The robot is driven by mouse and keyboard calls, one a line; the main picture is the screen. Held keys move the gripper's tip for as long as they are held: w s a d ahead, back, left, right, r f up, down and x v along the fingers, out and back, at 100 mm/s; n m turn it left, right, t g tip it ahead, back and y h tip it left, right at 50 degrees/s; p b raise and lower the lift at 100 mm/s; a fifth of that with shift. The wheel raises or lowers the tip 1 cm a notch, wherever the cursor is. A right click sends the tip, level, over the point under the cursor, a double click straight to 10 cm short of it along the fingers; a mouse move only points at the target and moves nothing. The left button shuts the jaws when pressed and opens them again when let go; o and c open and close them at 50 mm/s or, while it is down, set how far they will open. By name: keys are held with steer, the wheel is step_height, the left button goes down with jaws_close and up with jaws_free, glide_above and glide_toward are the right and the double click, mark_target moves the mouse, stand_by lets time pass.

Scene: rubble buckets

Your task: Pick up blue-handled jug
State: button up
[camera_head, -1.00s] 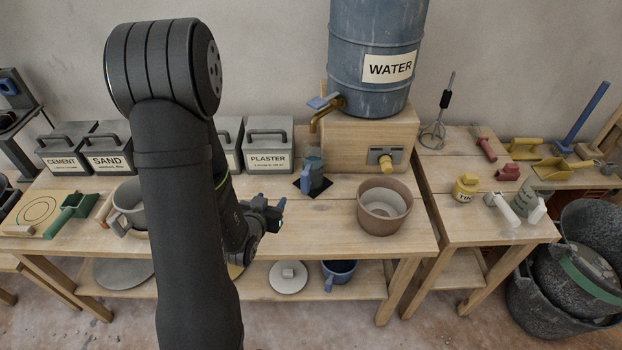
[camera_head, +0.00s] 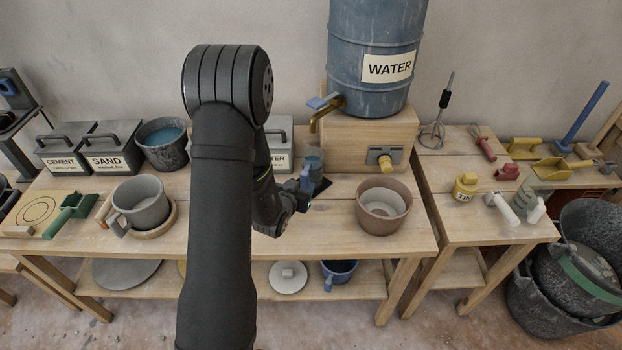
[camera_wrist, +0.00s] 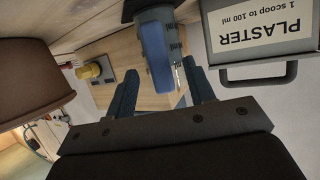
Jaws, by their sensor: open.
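The jug (camera_head: 315,163) is grey with a blue handle (camera_head: 306,180). It stands on a dark patch of the bench below the brass tap, partly hidden by my arm and gripper (camera_head: 302,197). In the wrist view the jug's grey body (camera_wrist: 157,14) is at the top centre, and its blue handle (camera_wrist: 157,55) points toward me. My gripper (camera_wrist: 159,68) is open. Its two fingers lie on either side of the handle in that view, with a gap visible on both sides. I cannot tell whether a finger touches it.
A plaster box (camera_wrist: 262,35) is close on the right in the wrist view. A brown pot (camera_head: 383,212) stands right of the jug. The water barrel (camera_head: 375,50) and brass tap (camera_head: 325,114) are above. A blue mug (camera_head: 338,273) sits on the lower shelf.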

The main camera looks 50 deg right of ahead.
mark_target(303, 182)
steer(key=x, duration=0.5)
steer(key=shift+r, duration=0.1)
jaws_close()
